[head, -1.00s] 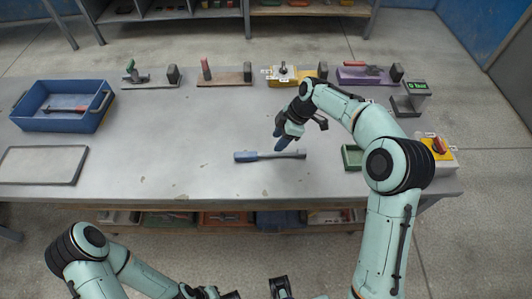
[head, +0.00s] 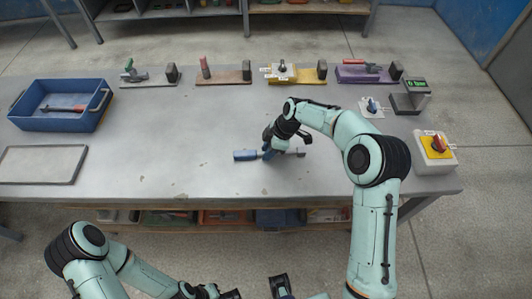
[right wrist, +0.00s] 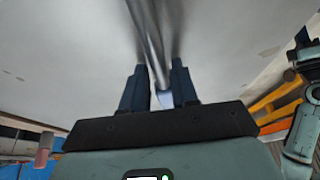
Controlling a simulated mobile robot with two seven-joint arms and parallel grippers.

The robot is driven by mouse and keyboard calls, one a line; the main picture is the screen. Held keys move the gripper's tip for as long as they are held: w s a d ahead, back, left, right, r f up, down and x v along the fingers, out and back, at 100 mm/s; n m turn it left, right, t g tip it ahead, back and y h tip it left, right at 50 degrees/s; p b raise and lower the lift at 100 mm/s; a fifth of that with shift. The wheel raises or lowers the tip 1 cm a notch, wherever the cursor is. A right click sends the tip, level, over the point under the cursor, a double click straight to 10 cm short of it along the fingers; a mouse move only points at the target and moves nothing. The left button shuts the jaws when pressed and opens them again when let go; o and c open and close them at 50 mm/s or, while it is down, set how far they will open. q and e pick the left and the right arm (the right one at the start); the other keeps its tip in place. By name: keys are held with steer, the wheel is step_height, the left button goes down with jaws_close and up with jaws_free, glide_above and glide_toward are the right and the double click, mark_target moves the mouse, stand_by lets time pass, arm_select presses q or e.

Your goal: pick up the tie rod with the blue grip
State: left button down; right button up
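The tie rod lies on the grey bench in the head view, its blue grip (head: 246,155) at the left and its grey shaft running right. My right gripper (head: 268,152) is down at the rod, just right of the blue grip. In the right wrist view the right gripper's two dark fingers (right wrist: 160,88) stand apart, one on each side of the metal shaft (right wrist: 150,35), with narrow gaps showing. Contact with the rod cannot be made out. My left gripper (head: 228,294) is partly cut off at the bottom edge, away from the bench; its opening is unclear.
A blue bin (head: 60,122) with a red-handled tool and a flat grey tray (head: 42,165) are at the left. Several clamp fixtures line the back, including a purple-based one (head: 365,75). A red-knobbed yellow box (head: 436,146) stands at the right. Bench around the rod is clear.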

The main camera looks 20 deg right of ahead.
jaws_close()
steer(key=shift+r, duration=0.1)
